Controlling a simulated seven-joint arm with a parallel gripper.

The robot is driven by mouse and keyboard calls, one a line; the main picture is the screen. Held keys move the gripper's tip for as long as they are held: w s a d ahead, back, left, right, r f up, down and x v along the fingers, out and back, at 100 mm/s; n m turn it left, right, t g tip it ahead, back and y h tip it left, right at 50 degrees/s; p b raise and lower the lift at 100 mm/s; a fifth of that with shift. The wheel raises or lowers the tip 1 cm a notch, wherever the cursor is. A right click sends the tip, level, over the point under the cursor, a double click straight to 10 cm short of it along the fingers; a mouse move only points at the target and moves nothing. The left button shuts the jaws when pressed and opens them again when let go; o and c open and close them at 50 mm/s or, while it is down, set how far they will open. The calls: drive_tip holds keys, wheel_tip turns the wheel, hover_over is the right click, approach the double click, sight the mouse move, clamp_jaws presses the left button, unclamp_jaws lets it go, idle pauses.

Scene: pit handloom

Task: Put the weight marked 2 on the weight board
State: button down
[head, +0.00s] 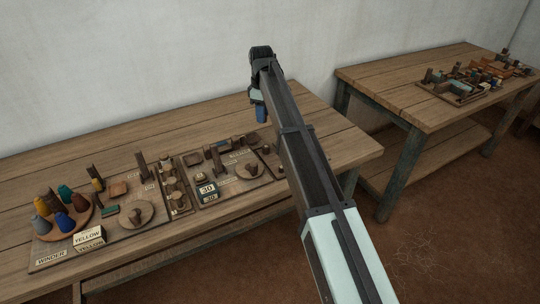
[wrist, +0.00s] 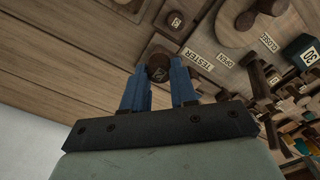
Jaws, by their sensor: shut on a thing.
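My gripper (wrist: 157,75) has blue fingers and is shut on a dark brown rounded weight (wrist: 158,60), which shows between the fingertips in the wrist view. I cannot read a mark on it. A pale label that looks like a 2 shows on a dark round piece (wrist: 175,20) on a small board just beyond the fingers. In the head view, my gripper (head: 262,108) points down above the far right part of the near table. What it holds is too small to tell there.
The tester board (wrist: 205,42) lies close by, with round pieces and labels. In the head view, the winder board (head: 48,257) with coloured cones is at the left of the near table (head: 130,143). A second table (head: 400,95) with parts stands at the right.

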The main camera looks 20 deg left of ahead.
hover_over(272, 161)
drive_tip(key=f, duration=0.1)
drive_tip(key=shift+f, duration=5.2)
drive_tip(key=shift+d+f, duration=0.1)
drive_tip(key=c, duration=0.9)
unclamp_jaws()
wheel_tip(272, 161, up, 12)
drive_tip(key=shift+r, duration=0.15)
